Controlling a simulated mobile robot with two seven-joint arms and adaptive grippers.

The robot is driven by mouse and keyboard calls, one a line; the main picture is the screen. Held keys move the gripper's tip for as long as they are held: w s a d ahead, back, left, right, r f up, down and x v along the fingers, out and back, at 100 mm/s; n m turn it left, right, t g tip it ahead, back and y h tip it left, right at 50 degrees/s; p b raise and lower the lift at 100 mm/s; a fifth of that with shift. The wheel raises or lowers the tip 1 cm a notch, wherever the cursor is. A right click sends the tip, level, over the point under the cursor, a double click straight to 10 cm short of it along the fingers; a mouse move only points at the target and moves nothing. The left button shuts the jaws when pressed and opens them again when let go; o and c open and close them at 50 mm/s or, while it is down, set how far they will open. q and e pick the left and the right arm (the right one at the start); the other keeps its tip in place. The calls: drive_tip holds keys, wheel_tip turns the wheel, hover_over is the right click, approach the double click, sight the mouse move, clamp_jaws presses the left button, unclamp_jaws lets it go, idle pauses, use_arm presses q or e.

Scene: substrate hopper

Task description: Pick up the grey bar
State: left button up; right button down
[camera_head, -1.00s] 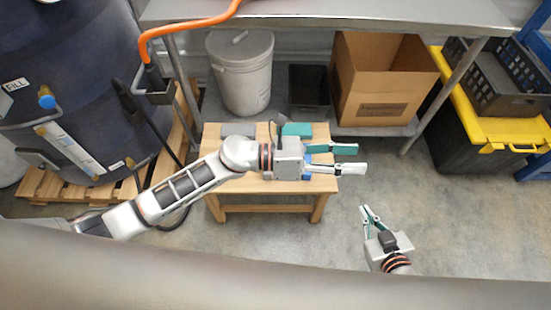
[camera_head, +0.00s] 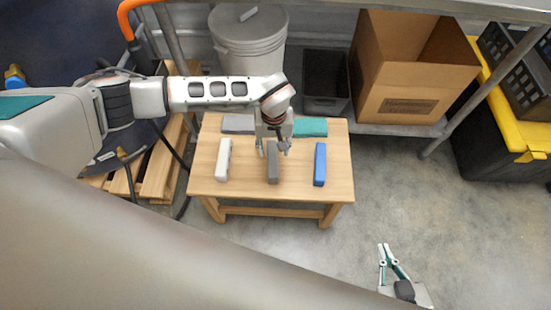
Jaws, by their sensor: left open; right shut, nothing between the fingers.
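The grey bar (camera_head: 273,174) lies on the wooden table (camera_head: 245,186), its length running from back to front. My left gripper (camera_head: 272,152) points down over its back half, one finger to each side of the bar. It is open, and its body hides the bar's back end. I cannot tell how far the fingertips are above the tabletop or whether they touch the bar. My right gripper (camera_head: 386,247) is shut and empty, over the floor to the front right of the table.
A white bar (camera_head: 223,160) lies left of the grey bar and a blue bar (camera_head: 320,164) right of it. A grey pad (camera_head: 238,124) and a teal pad (camera_head: 311,127) lie at the table's back edge. A bucket (camera_head: 249,45) and a cardboard box (camera_head: 400,95) stand behind.

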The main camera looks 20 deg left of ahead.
sight(273, 160)
use_arm(q)
drive_tip(key=f, duration=0.2)
drive_tip(key=f+b, duration=0.1)
drive_tip(key=f, duration=0.1)
drive_tip(key=s+f, duration=0.1)
drive_tip(key=f, duration=0.1)
drive_tip(key=shift+a+b, duration=0.1)
drive_tip(key=shift+b, duration=0.25)
drive_tip(key=shift+w+f, duration=0.1)
drive_tip(key=shift+f, duration=0.35)
drive_tip(key=shift+r, duration=0.1)
drive_tip(key=shift+w, duration=0.1)
clamp_jaws()
